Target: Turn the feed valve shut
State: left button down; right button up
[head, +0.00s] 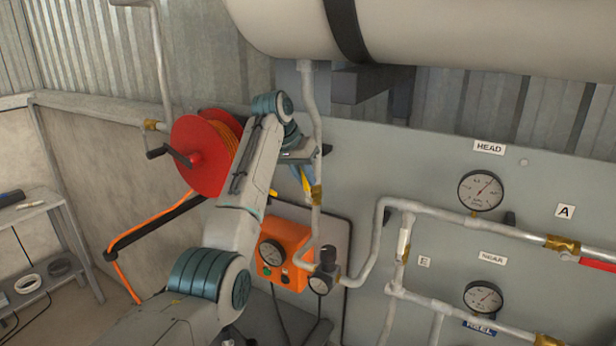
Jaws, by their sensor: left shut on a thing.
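A brass valve (316,195) sits on the upright grey pipe that comes down from the tank. A thin blue and yellow piece (303,179), seemingly its lever, slants up and left from the valve toward my left gripper. My left gripper (312,153) is beside this pipe, just above the valve, and shut on what seems to be the lever. The wrist hides the grip itself. No readable label shows which valve is the feed valve. My right gripper is not in view.
A red hose reel (201,153) is behind my left arm. An orange box with a gauge (284,252) and a small regulator (323,272) are below the valve. The tank (430,30) overhangs above. Gauges and piping fill the panel (362,140) at right.

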pick_arm(q)
jog(key=shift+w+a+f+n+g+h, duration=0.2)
jog(key=shift+a+g+h, duration=0.2)
jog(key=shift+h, duration=0.3)
jog(key=shift+w+a+f+n+g+h, duration=0.15)
jog(key=shift+w+a+g+h, duration=0.15)
jog(key=shift+h, duration=0.4)
jog(key=shift+w+a+f+n+g+h, duration=0.15)
jog(key=shift+a+g+h, duration=0.25)
jog(key=shift+h, duration=0.3)
jog(key=c, duration=1.4)
grip_release()
jog(key=shift+a, duration=0.1)
jog(key=shift+b+v, duration=2.4)
jog(key=shift+v, duration=3.05)
jog(key=shift+s, duration=0.1)
